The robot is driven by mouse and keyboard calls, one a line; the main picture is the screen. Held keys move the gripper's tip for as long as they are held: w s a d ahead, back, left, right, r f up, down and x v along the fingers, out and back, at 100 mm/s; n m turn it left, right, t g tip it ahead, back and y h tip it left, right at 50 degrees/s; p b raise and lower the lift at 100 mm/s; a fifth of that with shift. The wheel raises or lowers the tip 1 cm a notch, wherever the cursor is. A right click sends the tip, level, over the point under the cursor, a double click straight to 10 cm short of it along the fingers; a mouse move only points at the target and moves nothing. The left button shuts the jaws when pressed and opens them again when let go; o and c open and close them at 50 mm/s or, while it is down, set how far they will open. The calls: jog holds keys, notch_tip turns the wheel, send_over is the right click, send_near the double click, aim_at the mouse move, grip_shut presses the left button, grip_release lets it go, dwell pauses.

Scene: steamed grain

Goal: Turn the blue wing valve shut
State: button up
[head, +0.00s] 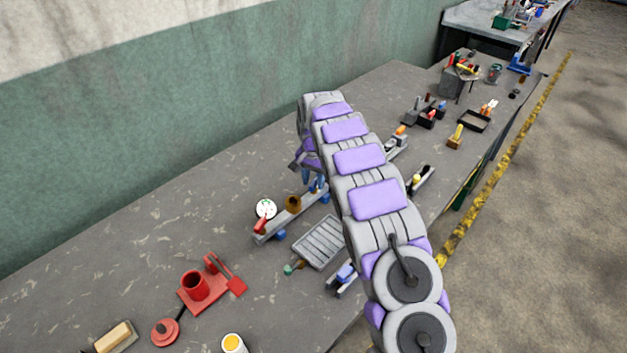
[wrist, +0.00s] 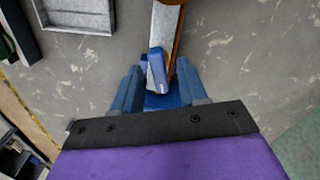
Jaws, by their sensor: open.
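The blue wing valve (wrist: 157,68) shows in the wrist view as a narrow blue wing at the end of a grey rail, above a darker blue part. My gripper (wrist: 158,85) is open, with one blue finger on each side of the wing. Gaps show between the fingers and the wing, and I cannot tell whether either touches it. In the head view my gripper (head: 316,183) points down at the far end of the rail (head: 290,215), and my arm and fingers largely hide the valve there.
The rail also carries a red handle (head: 260,226), a white gauge (head: 265,208) and a brown round part (head: 293,203). A grey ribbed tray (head: 320,242) lies in front of it. A red vise-like tool (head: 197,287) stands at the left. The green wall (head: 130,150) runs behind the bench.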

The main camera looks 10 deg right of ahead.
jog(key=shift+c, duration=0.4)
grip_shut()
jog(key=shift+p, duration=0.3)
jog(key=n+p, duration=0.2)
jog(key=shift+r+n, duration=0.2)
jog(key=shift+n, duration=0.2)
jog(key=n+p, duration=0.3)
jog(key=shift+w+n, duration=0.1)
jog(key=shift+n, duration=0.2)
jog(key=n+p, duration=0.3)
jog(key=n, duration=0.1)
jog(key=shift+n, duration=0.3)
jog(key=shift+f+n+p, duration=0.1)
jog(key=shift+n+p, duration=0.6)
jog(key=shift+n, duration=0.9)
